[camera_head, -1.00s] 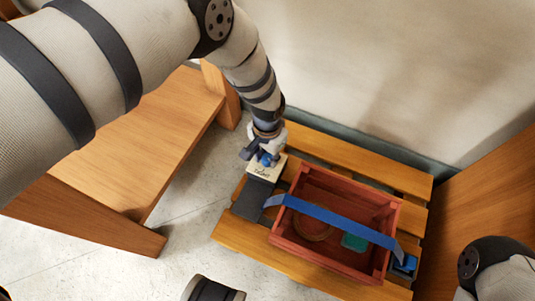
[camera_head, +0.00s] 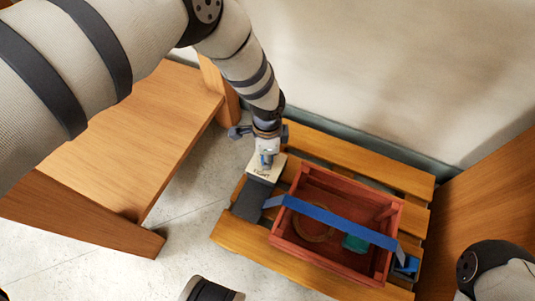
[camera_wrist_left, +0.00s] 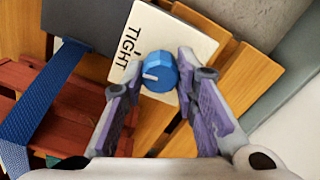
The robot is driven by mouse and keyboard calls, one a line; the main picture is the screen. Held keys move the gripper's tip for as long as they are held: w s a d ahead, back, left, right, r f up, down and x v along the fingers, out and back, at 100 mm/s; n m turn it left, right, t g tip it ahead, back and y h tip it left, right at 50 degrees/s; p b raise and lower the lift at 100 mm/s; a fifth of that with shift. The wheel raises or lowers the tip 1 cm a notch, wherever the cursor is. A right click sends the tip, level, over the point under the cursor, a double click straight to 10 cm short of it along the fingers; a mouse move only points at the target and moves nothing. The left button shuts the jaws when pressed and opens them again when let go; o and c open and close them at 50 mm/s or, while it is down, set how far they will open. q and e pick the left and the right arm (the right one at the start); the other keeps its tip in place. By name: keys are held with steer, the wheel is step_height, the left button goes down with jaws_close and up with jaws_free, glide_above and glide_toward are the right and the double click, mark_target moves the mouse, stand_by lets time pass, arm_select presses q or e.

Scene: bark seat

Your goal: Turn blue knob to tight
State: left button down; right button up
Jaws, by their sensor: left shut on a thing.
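The blue knob (camera_wrist_left: 160,72) sits on a cream plate (camera_wrist_left: 168,38) marked TIGHT. A white line on the knob points left in the wrist view, a little below the small dark mark beside the word. My left gripper (camera_wrist_left: 157,78) has its fingers on either side of the knob and is shut on it. In the head view my left gripper (camera_head: 267,158) reaches down over the plate (camera_head: 267,170) and mostly hides the knob.
A red crate (camera_head: 283,241) stands right of the plate on a slatted wooden pallet (camera_head: 240,236). A blue strap (camera_head: 335,219) crosses the crate. A wooden bench (camera_head: 140,130) is at left, a pale wall (camera_head: 390,70) behind, a wood panel (camera_head: 490,190) at right.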

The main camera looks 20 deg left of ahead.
arm_select(q)
steer(key=shift+m, duration=0.6)
steer(key=c, duration=1.3)
jaws_free()
step_height(320, 180, up, 12)
